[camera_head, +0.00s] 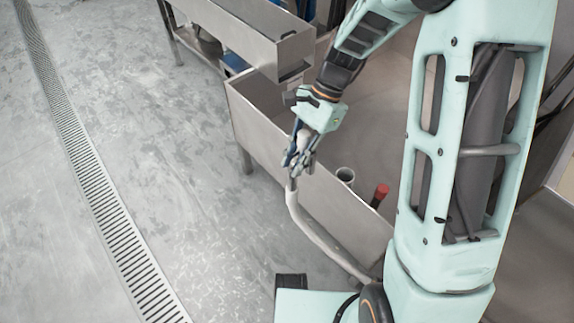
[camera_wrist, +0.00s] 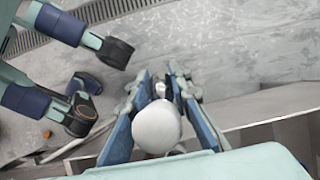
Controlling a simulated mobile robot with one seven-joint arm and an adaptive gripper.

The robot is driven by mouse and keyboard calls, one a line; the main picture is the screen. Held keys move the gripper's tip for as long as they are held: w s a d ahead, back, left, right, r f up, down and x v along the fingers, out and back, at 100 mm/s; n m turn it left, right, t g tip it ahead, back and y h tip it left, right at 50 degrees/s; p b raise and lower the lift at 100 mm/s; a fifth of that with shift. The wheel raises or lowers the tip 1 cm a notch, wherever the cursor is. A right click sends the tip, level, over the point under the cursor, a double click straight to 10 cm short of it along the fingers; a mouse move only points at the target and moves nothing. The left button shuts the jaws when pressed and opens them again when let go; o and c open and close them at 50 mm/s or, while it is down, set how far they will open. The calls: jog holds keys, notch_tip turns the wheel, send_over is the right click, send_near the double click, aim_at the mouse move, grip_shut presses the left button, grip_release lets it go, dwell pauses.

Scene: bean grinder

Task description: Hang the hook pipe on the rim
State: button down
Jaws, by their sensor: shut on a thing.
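The hook pipe (camera_head: 318,236) is a long grey, bent tube. In the head view it runs from below my gripper (camera_head: 293,165) down and right, outside the metal basin's front wall. My gripper points down just outside the basin's rim (camera_head: 262,107) and is shut on the pipe's upper part. In the wrist view a rounded whitish end (camera_wrist: 157,127), apparently of the pipe, sits between the fingers of my gripper (camera_wrist: 162,88). The fingers hide the exact grip. I cannot tell whether the pipe touches the rim.
A grey open tube (camera_head: 345,175) and a red-ended handle (camera_head: 381,191) stand inside the basin near its front wall. A steel bench or trough (camera_head: 250,35) adjoins at the back. The concrete floor (camera_head: 185,150) to the left is clear, with a drain grate (camera_head: 100,195).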

jog(key=shift+w+d+b, duration=0.55)
jog(key=shift+w+d, duration=2.5)
jog(key=shift+d, duration=0.05)
jog(key=shift+f+b, duration=2.4)
jog(key=shift+f, duration=3)
jog(key=c, duration=1.7)
grip_release()
